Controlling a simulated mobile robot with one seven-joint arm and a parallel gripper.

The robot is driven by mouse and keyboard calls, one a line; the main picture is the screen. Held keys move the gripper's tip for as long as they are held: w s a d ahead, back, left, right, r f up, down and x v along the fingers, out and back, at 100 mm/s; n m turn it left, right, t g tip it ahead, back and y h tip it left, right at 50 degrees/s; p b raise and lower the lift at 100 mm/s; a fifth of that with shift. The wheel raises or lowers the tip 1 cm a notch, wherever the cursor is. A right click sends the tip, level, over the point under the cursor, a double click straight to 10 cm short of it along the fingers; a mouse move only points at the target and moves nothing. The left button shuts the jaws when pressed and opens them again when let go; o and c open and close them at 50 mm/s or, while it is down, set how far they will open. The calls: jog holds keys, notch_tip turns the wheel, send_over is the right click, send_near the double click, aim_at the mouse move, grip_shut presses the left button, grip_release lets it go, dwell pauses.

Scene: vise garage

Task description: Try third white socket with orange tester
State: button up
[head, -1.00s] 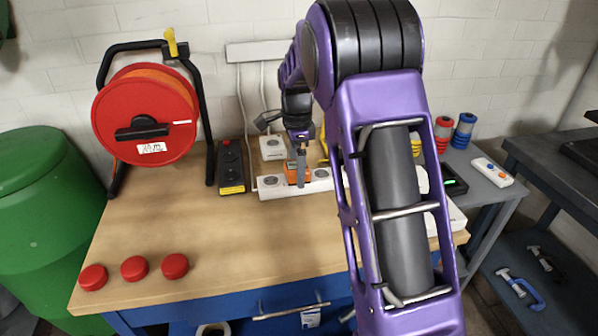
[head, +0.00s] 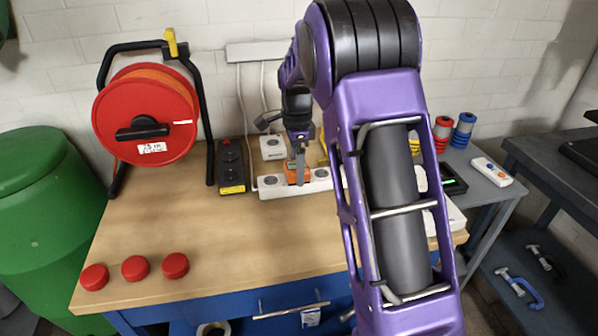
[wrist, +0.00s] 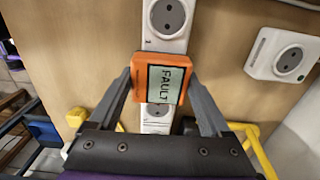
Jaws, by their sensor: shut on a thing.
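The orange tester (head: 292,173) is in my gripper (head: 298,172), at the white socket strip (head: 269,190) near the back of the workbench. In the wrist view, the tester (wrist: 140,66) sits between both fingers of my gripper (wrist: 160,82), and its screen reads FAULT. The tester covers part of the white strip (wrist: 163,42). One round socket (wrist: 168,15) shows past its far side, and another is partly visible on its near side. Its underside is hidden, so I cannot see the pins.
A black socket strip (head: 231,165) lies left of the white one. A single white socket box (head: 273,147) stands behind the strip. A red cable reel (head: 145,112) stands at the back left. Several red caps (head: 135,268) lie front left. The bench's front middle is clear.

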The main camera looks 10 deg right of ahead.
grip_shut()
jog(key=shift+r, duration=0.1)
jog(key=shift+r, duration=0.1)
jog(key=shift+r+p, duration=2.45)
jog(key=shift+r, duration=0.4)
